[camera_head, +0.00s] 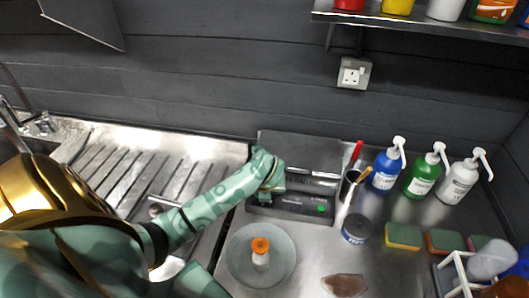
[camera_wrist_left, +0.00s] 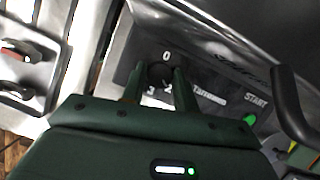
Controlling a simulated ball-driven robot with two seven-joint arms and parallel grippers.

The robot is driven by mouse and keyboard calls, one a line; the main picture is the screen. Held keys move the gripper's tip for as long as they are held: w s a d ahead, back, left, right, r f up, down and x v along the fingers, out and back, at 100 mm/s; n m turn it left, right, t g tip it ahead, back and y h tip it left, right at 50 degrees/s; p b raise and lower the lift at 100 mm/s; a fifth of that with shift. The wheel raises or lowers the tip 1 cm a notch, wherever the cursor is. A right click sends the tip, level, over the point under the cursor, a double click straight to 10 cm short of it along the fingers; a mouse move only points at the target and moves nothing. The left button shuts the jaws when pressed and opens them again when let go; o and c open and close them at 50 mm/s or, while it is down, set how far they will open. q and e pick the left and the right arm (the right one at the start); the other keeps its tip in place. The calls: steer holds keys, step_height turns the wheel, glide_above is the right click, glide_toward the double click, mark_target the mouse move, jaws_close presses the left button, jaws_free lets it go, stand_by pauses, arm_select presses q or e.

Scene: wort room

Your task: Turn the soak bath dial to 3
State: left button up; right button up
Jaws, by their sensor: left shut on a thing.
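The soak bath (camera_head: 290,206) is a steel unit with a dark front panel, standing against the back wall in the head view. Its panel (camera_wrist_left: 215,85) in the wrist view carries a 0 above the dial, a 3 and a 2 below it, and START by a green button (camera_wrist_left: 250,119). My left gripper (camera_wrist_left: 158,82) is shut on the dark dial (camera_wrist_left: 160,72), one finger on each side. In the head view my left gripper (camera_head: 268,190) reaches the panel's left end and hides the dial. Where the dial points cannot be told. My right gripper is not in view.
A grey plate (camera_head: 240,262) with an orange-capped bottle (camera_head: 261,252) stands in front of the bath. A dark cup (camera_head: 347,187) with tools stands right of it. Pump bottles (camera_head: 387,167), a jar (camera_head: 356,228) and sponges (camera_head: 403,237) are further right. The ribbed drainboard (camera_head: 110,170) is left.

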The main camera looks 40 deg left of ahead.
arm_select(q)
steer(key=shift+m+h+p, duration=0.3)
steer(key=shift+m+p, duration=0.1)
steer(key=shift+m, duration=0.5)
steer(key=m, duration=0.2)
steer(key=shift+a+m+t+h, duration=0.1)
steer(key=shift+m+t+h, duration=0.2)
steer(key=shift+t+h, duration=0.1)
steer(key=m+h, duration=0.1)
steer(key=m, duration=0.1)
steer(key=shift+m, duration=0.3)
steer(key=shift+a+m+h+b, duration=0.15)
steer(key=shift+m+h+b, duration=0.55)
steer(key=shift+m, duration=1.5)
steer(key=o, duration=1)
steer(key=shift+r, duration=0.1)
